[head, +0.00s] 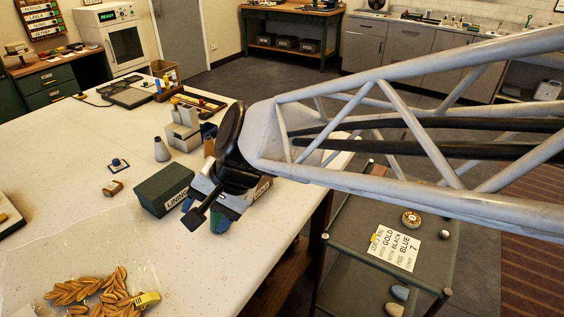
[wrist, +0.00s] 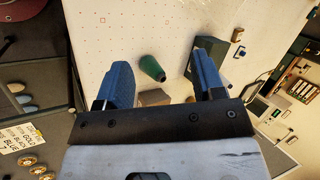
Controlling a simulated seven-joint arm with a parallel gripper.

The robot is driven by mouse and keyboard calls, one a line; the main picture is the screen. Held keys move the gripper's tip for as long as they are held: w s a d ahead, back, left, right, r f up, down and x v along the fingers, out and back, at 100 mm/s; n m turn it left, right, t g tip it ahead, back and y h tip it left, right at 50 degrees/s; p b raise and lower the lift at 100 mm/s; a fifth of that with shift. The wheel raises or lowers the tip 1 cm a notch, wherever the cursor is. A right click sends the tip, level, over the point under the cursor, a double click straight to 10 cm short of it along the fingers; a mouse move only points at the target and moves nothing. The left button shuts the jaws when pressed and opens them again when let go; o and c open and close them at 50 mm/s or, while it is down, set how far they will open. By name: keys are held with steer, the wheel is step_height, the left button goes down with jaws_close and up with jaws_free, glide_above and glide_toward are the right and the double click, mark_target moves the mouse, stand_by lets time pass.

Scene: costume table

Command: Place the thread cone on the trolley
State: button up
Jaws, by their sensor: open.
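A green thread cone (wrist: 152,67) shows in the wrist view on the pale table, beyond and between my fingertips; I cannot tell if it stands or lies. In the head view it is mostly hidden by my gripper. My gripper (wrist: 164,76) is open, with its blue fingers apart and nothing held between them. In the head view my gripper (head: 212,203) is over the table's right edge area, beside the dark LINING box. The trolley (head: 348,222) is a dark two-level cart right of the table; it shows at the left of the wrist view (wrist: 45,100).
The LINING box (head: 165,188) stands just left of my gripper. A small tan box (wrist: 155,97) is close below the cone in the wrist view. A grey cone-like piece (head: 161,150) stands farther back. The trolley top carries a lettered card (head: 394,248) and a round tin (head: 411,218).

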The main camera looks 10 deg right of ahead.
steer(key=s+d+n+h, duration=0.2)
steer(key=s+d+h, duration=0.1)
steer(key=d, duration=0.8)
steer(key=s+d+n+t+h, duration=0.1)
steer(key=s+d+n+h, duration=0.1)
steer(key=d, duration=0.9)
steer(key=shift+s+r+h, duration=0.25)
steer(key=shift+s+h, duration=0.45)
steer(key=shift+s, duration=0.05)
steer(key=shift+o, duration=0.7)
steer(key=shift+w, duration=0.1)
